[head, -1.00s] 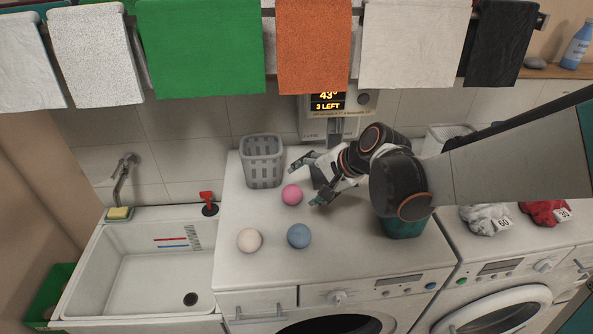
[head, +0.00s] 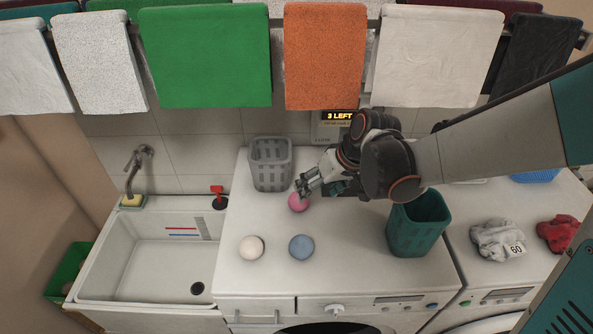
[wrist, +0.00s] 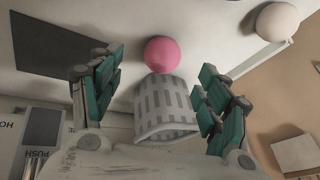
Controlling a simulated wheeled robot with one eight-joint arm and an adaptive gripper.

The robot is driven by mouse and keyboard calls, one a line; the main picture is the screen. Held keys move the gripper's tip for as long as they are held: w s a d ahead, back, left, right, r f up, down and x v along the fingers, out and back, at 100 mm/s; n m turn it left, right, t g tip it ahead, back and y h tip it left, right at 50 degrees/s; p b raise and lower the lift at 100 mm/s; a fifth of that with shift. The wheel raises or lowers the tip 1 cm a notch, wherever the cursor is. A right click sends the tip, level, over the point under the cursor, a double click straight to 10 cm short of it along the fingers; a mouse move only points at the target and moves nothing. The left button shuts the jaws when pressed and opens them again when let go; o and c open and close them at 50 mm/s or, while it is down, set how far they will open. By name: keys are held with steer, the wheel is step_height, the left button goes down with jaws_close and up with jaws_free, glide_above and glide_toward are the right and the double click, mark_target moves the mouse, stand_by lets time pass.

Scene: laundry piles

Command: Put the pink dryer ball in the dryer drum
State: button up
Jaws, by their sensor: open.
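The pink dryer ball (head: 298,202) rests on top of the left white machine (head: 345,267), in front of the grey basket. My gripper (head: 307,184) is at the ball's back right side in the head view. In the wrist view, the pink ball (wrist: 161,54) lies ahead between the two spread teal fingers (wrist: 161,92), which are open and empty, with space on both sides. I cannot tell which is the dryer; the drum interior is hidden.
A white ball (head: 251,248) and a blue ball (head: 301,247) lie nearer the front. A grey slotted basket (head: 270,163) stands behind the pink ball, a teal bin (head: 418,224) to the right. A sink (head: 150,255) adjoins on the left. Towels (head: 205,57) hang above.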

steer(key=shift+x, duration=1.9)
steer(key=f, duration=0.1)
steer(key=w+a+f, duration=0.1)
steer(key=a+f, duration=0.1)
steer(key=shift+w+a+f, duration=0.15)
steer(key=shift+w, duration=0.25)
steer(key=shift+w+a+f, duration=0.1)
steer(key=shift+f, duration=0.3)
steer(key=shift+c, duration=0.4)
steer(key=c, duration=1.1)
steer(key=shift+r, duration=0.1)
